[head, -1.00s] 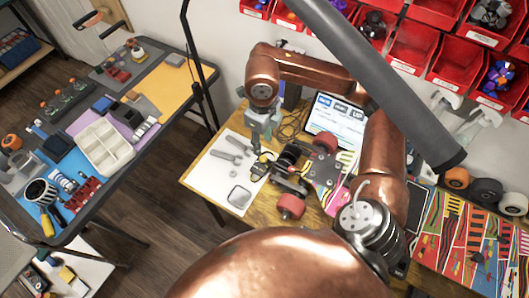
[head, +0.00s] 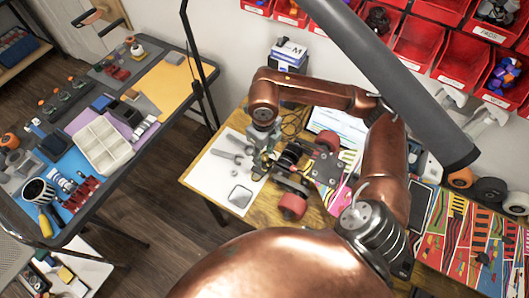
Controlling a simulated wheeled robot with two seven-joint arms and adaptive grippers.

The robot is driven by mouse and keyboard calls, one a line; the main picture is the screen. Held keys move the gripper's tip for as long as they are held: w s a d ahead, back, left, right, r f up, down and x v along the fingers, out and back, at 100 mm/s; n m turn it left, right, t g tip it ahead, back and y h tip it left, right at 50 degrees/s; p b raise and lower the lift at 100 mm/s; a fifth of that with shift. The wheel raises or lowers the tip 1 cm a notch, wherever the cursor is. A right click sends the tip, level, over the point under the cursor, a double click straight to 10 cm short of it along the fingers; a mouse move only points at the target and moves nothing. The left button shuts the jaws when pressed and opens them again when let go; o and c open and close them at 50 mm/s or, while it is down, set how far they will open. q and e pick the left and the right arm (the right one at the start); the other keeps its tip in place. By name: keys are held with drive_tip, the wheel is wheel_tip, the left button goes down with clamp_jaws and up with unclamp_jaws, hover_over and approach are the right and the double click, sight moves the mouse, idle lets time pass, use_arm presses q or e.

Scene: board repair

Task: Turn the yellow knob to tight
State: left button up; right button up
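The skateboard (head: 330,175) lies wheels up on the wooden table, with red wheels (head: 293,206) and a dark truck showing. My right arm reaches over it from the right. My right gripper (head: 262,165) points down at the near truck's left end, close against it or touching it. Its fingertips are small and overlap the dark truck parts, so I cannot tell whether they are open or shut. The yellow knob cannot be made out clearly; the gripper seems to cover its place. My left gripper is not in view.
A white mat (head: 212,176) with wrenches (head: 226,155) and a small grey tray (head: 240,196) lies left of the gripper. A lit tablet (head: 338,125) stands behind the board. Red bins (head: 417,45) line the wall. A dark lamp bar (head: 390,75) crosses above.

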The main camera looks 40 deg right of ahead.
clamp_jaws()
idle(0.3)
drive_tip(key=n+b, duration=0.1)
drive_tip(key=n, duration=0.2)
drive_tip(key=shift+f, duration=0.1)
drive_tip(key=shift+n+b, duration=0.4)
drive_tip(key=shift+n, duration=0.4)
